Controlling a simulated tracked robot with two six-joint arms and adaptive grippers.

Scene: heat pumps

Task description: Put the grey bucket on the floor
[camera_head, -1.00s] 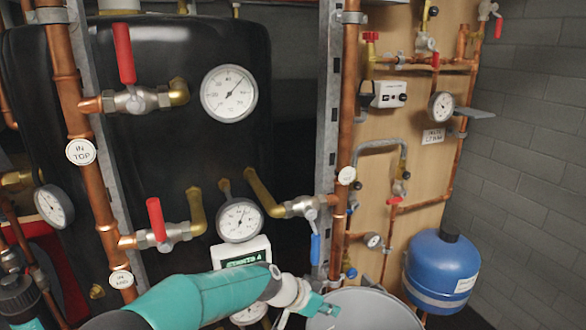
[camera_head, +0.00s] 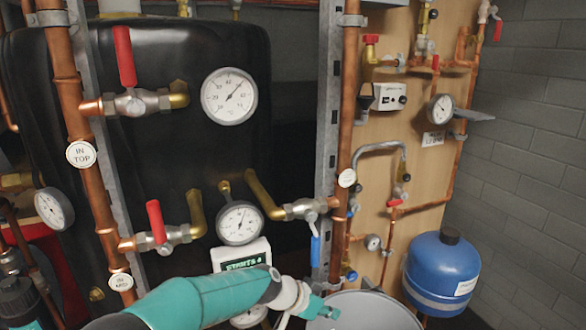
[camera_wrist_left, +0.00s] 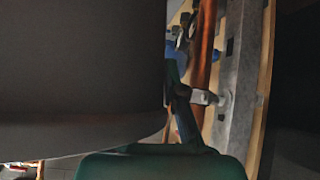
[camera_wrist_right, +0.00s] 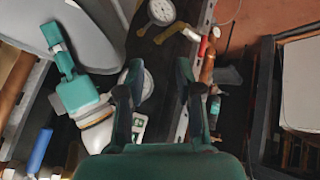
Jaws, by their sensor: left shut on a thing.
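The grey bucket (camera_head: 362,310) is at the bottom of the head view, right of centre, cut off by the lower edge. My left gripper (camera_head: 325,309) is shut on the left side of its rim. In the left wrist view a large dark surface, seemingly the bucket's wall (camera_wrist_left: 80,75), fills the left side and hides much of the gripper. In the right wrist view the bucket (camera_wrist_right: 92,40) is at the upper left with my left gripper at its rim. My right gripper (camera_wrist_right: 158,85) is open and empty there. The bucket's bottom and the floor beneath it are hidden.
A blue tank (camera_head: 440,272) stands right of the bucket. A wooden panel (camera_head: 425,165) with copper pipes and valves is behind it. A black tank (camera_head: 150,60) with gauges and red-handled valves fills the left. A metal upright (camera_head: 328,130) stands between them.

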